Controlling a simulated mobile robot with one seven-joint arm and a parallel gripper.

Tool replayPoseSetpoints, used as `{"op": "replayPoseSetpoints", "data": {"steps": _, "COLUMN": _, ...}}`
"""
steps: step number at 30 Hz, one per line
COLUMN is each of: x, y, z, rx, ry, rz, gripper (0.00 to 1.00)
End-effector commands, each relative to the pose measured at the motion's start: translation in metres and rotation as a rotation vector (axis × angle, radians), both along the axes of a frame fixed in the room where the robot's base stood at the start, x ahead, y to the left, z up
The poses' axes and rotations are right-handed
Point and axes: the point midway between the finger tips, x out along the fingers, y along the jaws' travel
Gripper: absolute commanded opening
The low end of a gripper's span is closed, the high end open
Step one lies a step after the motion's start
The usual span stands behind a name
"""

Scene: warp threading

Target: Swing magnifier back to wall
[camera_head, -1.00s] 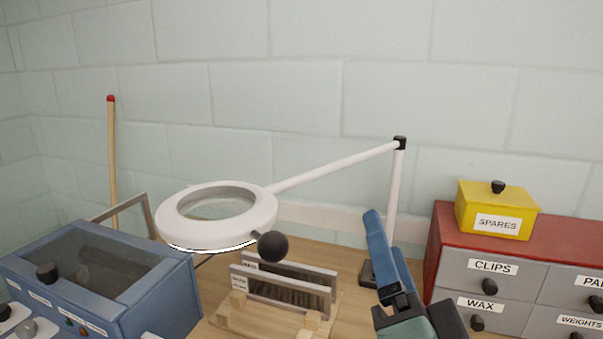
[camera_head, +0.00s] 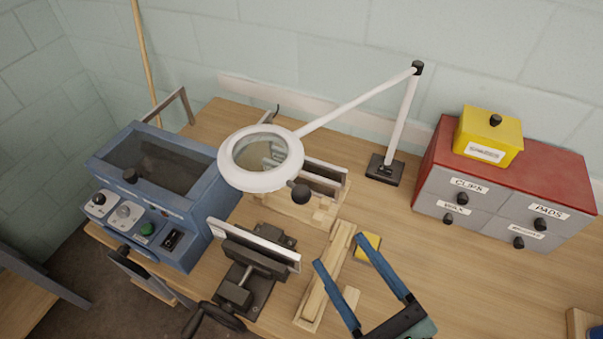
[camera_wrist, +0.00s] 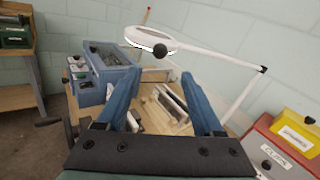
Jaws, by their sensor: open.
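The magnifier (camera_head: 231,172) is a white ring lens with a dark round knob (camera_head: 301,194) on its near right rim. Its white jointed arm (camera_head: 355,102) runs right to a black elbow, then down to a dark base (camera_head: 384,170) on the bench near the wall. The lens hangs out over the bench, above a wooden stand with upright plates (camera_head: 325,180). My gripper (camera_head: 345,268) is open and empty, below and right of the knob in the head view, apart from it. In the wrist view the magnifier (camera_wrist: 150,42) and knob (camera_wrist: 160,50) lie beyond my gripper (camera_wrist: 166,100).
A blue box (camera_head: 205,220) with a control panel stands left. A dark vise (camera_head: 240,290), wooden bars (camera_head: 325,280) and a yellow block (camera_head: 367,248) lie in front. A red drawer cabinet (camera_head: 560,170) with a yellow box (camera_head: 488,132) stands right. The bench between base and cabinet is clear.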

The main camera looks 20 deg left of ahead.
Motion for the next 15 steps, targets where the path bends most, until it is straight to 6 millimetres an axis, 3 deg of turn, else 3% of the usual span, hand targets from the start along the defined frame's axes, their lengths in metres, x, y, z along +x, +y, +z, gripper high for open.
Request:
{"op": "replayPoseSetpoints", "data": {"steps": 5, "x": 0.012, "y": 0.017, "z": 0.002, "rx": 0.003, "ry": 0.001, "rz": 0.006, "gripper": 0.69}}
{"op": "replayPoseSetpoints", "data": {"steps": 15, "x": 0.057, "y": 0.072, "z": 0.003, "rx": 0.002, "ry": -0.001, "rz": 0.005, "gripper": 0.69}}
